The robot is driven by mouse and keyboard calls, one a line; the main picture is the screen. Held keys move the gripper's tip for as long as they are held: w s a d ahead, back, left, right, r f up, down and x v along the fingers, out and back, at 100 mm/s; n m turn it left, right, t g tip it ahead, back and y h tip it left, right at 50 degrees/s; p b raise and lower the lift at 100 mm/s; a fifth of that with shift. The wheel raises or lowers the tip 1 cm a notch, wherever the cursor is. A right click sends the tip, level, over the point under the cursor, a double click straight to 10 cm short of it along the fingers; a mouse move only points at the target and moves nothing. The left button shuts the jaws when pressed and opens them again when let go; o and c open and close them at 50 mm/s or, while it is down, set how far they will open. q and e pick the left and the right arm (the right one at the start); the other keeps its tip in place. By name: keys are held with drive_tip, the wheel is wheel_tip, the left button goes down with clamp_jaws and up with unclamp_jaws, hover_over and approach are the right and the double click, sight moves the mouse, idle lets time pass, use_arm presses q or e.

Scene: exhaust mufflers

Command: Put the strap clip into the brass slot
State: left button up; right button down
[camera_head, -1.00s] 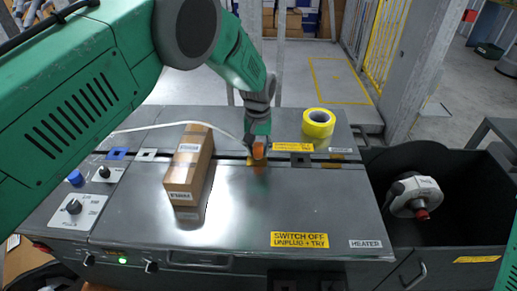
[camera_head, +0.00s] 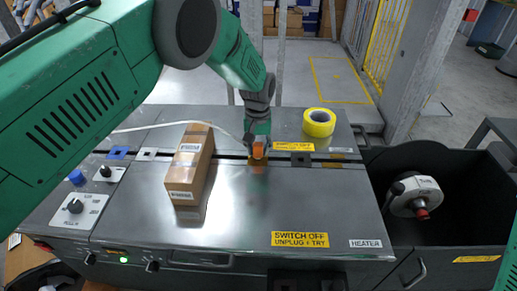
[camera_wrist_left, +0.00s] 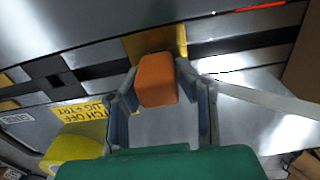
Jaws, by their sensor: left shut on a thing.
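The strap clip is an orange block (camera_head: 259,151) held upright at the machine's dark lengthwise channel. In the wrist view the clip (camera_wrist_left: 157,80) sits between the two fingers of my left gripper (camera_wrist_left: 160,95), which is shut on it. The brass slot (camera_head: 257,164) shows as a small brass patch just by the clip. In the wrist view the brass (camera_wrist_left: 155,43) lies right behind the clip's far end and is partly covered by it. I cannot tell whether the clip touches or enters the slot. My right gripper is out of view.
A yellow tape roll (camera_head: 319,122) stands at the back right of the metal top. A dark bin (camera_head: 465,210) holding a white tool (camera_head: 415,195) is at the right.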

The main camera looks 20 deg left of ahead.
sight(258, 142)
use_arm(q)
drive_tip(key=shift+f, duration=0.3)
idle(0.8)
drive_tip(key=o, duration=1.1)
wheel_tip(258, 142, up, 12)
drive_tip(key=shift+f, duration=0.1)
